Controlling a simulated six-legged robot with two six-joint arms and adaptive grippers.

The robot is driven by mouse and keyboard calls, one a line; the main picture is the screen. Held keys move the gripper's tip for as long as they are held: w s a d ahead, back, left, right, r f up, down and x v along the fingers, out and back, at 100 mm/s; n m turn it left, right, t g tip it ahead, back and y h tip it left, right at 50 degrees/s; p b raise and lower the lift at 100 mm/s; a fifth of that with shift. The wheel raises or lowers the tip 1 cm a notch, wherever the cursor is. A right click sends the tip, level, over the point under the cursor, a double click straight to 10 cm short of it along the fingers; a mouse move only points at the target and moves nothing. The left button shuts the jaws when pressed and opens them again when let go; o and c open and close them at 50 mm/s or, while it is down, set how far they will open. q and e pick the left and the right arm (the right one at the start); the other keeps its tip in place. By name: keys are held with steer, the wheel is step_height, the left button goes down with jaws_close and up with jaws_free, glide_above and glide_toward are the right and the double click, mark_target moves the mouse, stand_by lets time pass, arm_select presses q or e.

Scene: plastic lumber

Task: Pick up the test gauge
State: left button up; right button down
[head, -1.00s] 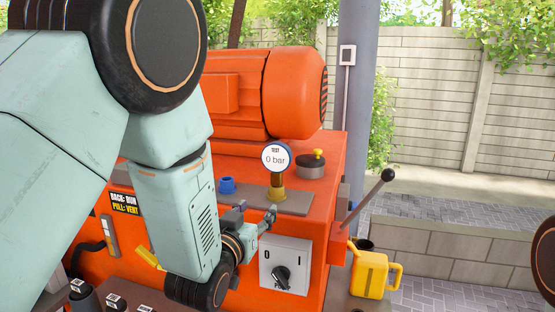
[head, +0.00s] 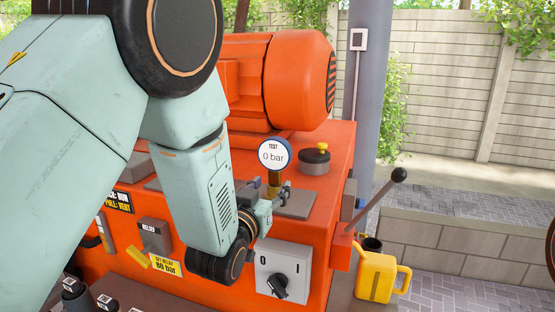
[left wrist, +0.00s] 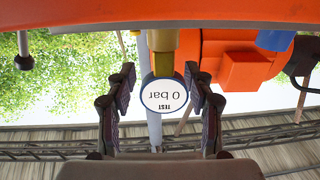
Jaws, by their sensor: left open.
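The test gauge (head: 274,155) has a round white face with a blue rim, marked TEST and 0 bar. It stands upright on a brass fitting (head: 274,185) on top of the orange machine. My left gripper (head: 272,190) is at the fitting, just below the dial, and hides part of it. In the left wrist view the picture is upside down, and the gauge (left wrist: 164,95) appears between the two open fingers of the left gripper (left wrist: 160,100), with gaps on both sides. My right gripper is not in view.
An orange motor (head: 290,80) is behind the gauge. A grey cap with a yellow knob (head: 314,160) is close on its right. A switch panel (head: 283,270) is below, a lever (head: 375,200) and a yellow can (head: 376,278) are at the right.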

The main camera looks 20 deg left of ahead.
mark_target(273, 181)
arm_select(q)
steer(key=shift+w+a, duration=0.3)
steer(key=shift+w, duration=0.35)
steer(key=w, duration=0.1)
steer(key=w+p, duration=0.1)
steer(key=w, duration=0.2)
steer(key=shift+w+d+f, duration=0.2)
steer(key=shift+d, duration=0.05)
steer(key=shift+s+a, duration=0.2)
steer(key=shift+c, duration=0.4)
steer(key=shift+w+d, duration=0.15)
steer(key=shift+w, duration=0.1)
steer(key=c, duration=0.6)
steer(key=shift+s, duration=0.1)
jaws_close()
